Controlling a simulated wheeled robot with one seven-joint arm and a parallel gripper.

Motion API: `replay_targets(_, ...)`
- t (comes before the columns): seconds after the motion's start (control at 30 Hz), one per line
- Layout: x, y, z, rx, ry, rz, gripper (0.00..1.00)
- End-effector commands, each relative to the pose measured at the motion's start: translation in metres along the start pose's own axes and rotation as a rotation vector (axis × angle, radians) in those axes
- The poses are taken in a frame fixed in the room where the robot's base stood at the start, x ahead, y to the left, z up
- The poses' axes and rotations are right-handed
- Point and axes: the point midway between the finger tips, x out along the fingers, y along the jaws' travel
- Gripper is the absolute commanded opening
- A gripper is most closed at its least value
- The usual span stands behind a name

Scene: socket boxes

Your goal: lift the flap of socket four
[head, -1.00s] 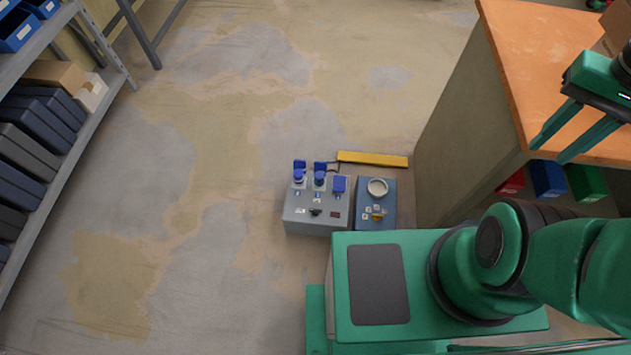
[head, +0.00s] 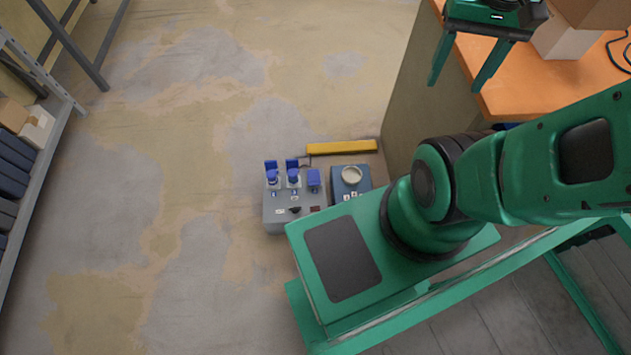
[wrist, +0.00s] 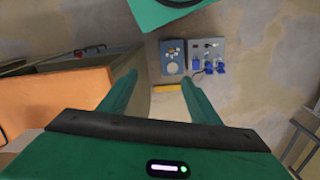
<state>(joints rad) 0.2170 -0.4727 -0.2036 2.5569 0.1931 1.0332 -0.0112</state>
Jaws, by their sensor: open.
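A grey socket box (head: 282,222) stands on the floor, left of my base in the head view. It has three blue sockets along its far edge. The left socket (head: 272,177) and middle socket (head: 293,175) have raised flaps. The right socket's flap (head: 314,180) looks closed. The socket numbers are too small to read, so I cannot tell which is four. The grey box also shows in the wrist view (wrist: 207,45). My gripper (head: 456,82) is open and empty, high near the workbench and well away from the boxes. Its fingers frame the wrist view (wrist: 157,85).
A blue box (head: 338,172) with a round pale cap (head: 351,175) stands beside the grey box. A yellow bar (head: 342,147) lies behind them. The orange-topped workbench (head: 515,90) is on the right, shelving (head: 40,190) on the left.

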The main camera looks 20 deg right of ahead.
Motion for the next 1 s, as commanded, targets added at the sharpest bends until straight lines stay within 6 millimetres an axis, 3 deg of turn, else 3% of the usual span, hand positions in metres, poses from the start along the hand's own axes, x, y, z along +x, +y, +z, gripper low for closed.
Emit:
replay_targets(0.27,0.029,-0.029,-0.069,-0.034,0.008,0.092,0.57)
replay_targets(0.47,0.067,-0.053,-0.122,-0.071,0.024,0.143,0.57)
replay_targets(0.7,0.129,-0.088,-0.175,-0.123,0.039,0.178,0.57)
replay_targets(1.0,0.229,-0.139,-0.217,-0.189,0.049,0.182,0.57)
